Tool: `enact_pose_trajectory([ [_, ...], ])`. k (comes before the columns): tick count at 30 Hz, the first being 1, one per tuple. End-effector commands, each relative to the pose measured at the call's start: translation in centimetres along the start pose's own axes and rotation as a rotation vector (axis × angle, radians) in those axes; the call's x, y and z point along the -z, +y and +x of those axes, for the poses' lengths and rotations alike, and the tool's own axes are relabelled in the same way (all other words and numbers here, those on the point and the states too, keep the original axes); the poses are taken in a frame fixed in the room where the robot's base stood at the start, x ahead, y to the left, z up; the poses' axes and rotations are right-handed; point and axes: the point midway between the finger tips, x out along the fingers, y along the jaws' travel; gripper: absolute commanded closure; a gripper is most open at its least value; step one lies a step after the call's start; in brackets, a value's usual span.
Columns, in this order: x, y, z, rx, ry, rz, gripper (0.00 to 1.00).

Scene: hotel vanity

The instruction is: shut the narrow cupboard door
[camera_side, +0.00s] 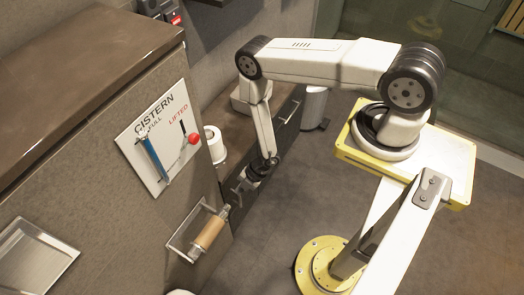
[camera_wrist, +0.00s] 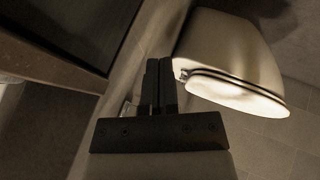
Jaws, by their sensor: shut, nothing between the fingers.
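My gripper (camera_side: 241,188) points down and to the left in the side view, low beside a row of dark cupboard fronts (camera_side: 291,112). Its fingers are together with nothing between them. They also show shut in the wrist view (camera_wrist: 160,64), close to a pale vertical surface. A dark flat panel (camera_wrist: 68,30) with a lighter edge fills the upper left of the wrist view. I cannot tell whether it is the narrow cupboard door, or how far that door stands open. My arm hides part of the fronts, and contact with the fingertips cannot be made out.
A grey wall block with a brown top (camera_side: 90,65) stands at left, carrying a cistern sign (camera_side: 158,135) and a roll holder (camera_side: 210,231). A white rounded fixture (camera_wrist: 232,60) is right of the fingers in the wrist view. Grey floor (camera_side: 305,185) is open.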

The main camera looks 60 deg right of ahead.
Motion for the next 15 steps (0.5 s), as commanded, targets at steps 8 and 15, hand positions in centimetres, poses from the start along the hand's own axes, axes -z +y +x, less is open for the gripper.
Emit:
enact_pose_trajectory([
  [8,0.6,-2.2,-2.0,-0.001,-0.001,0.002,1.00],
  [15,0.9,-2.5,-4.9,0.000,-0.002,0.003,1.00],
])
